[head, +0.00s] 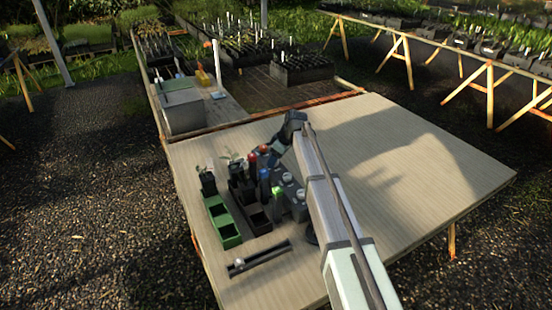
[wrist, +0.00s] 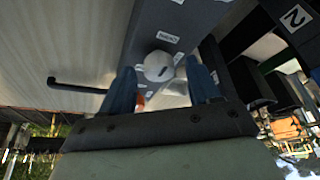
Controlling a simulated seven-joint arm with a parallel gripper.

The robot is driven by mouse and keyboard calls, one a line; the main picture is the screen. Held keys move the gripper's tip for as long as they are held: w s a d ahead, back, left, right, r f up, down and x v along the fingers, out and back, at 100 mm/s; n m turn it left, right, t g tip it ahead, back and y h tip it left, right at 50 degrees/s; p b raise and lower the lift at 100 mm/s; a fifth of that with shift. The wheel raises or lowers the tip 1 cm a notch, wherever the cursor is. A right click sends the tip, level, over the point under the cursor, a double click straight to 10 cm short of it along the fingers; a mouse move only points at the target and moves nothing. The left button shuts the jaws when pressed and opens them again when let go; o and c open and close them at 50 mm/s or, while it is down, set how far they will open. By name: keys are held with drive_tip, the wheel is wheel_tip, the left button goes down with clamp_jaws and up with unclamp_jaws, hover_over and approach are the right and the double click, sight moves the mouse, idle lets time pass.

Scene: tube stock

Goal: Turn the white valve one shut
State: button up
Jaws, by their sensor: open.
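In the wrist view a round white valve knob (wrist: 158,66) sits on a dark grey panel (wrist: 150,32) with small white labels around it. My gripper (wrist: 161,76) is open, its two blue fingers on either side of the knob. I cannot tell whether they touch it. A bit of orange-red shows by the left finger. In the head view my gripper (head: 274,155) is over the far end of the grey panel, by a red-orange knob (head: 264,149). White knobs (head: 287,178) show nearer along the panel. The valve between my fingers is hard to make out there.
A dark bar (head: 259,258) lies near the front edge. The table's right side is clear.

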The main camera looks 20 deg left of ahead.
drive_tip(key=shift+c, duration=0.4)
drive_tip(key=c, duration=1)
drive_tip(key=shift+o, duration=0.2)
drive_tip(key=shift+s+m, duration=0.1)
drive_tip(key=shift+m, duration=0.3)
drive_tip(key=m+t, duration=0.1)
drive_tip(key=m, duration=0.2)
drive_tip(key=shift+s+t, duration=0.1)
drive_tip(key=shift+t, duration=0.2)
drive_tip(key=m+h, duration=0.1)
drive_tip(key=m, duration=0.1)
drive_tip(key=m+t+h, duration=0.1)
drive_tip(key=m, duration=0.2)
drive_tip(key=shift+a+m+t, duration=0.15)
drive_tip(key=shift+m+t, duration=0.15)
drive_tip(key=m, duration=0.2)
drive_tip(key=m+h, duration=0.1)
drive_tip(key=m, duration=0.1)
drive_tip(key=shift+a+t+h, duration=0.1)
drive_tip(key=shift+t+h, duration=0.2)
drive_tip(key=m, duration=0.2)
drive_tip(key=m+h, duration=0.1)
drive_tip(key=m, duration=0.1)
drive_tip(key=shift+a+h, duration=0.1)
drive_tip(key=shift+h, duration=0.2)
drive_tip(key=shift+m, duration=0.4)
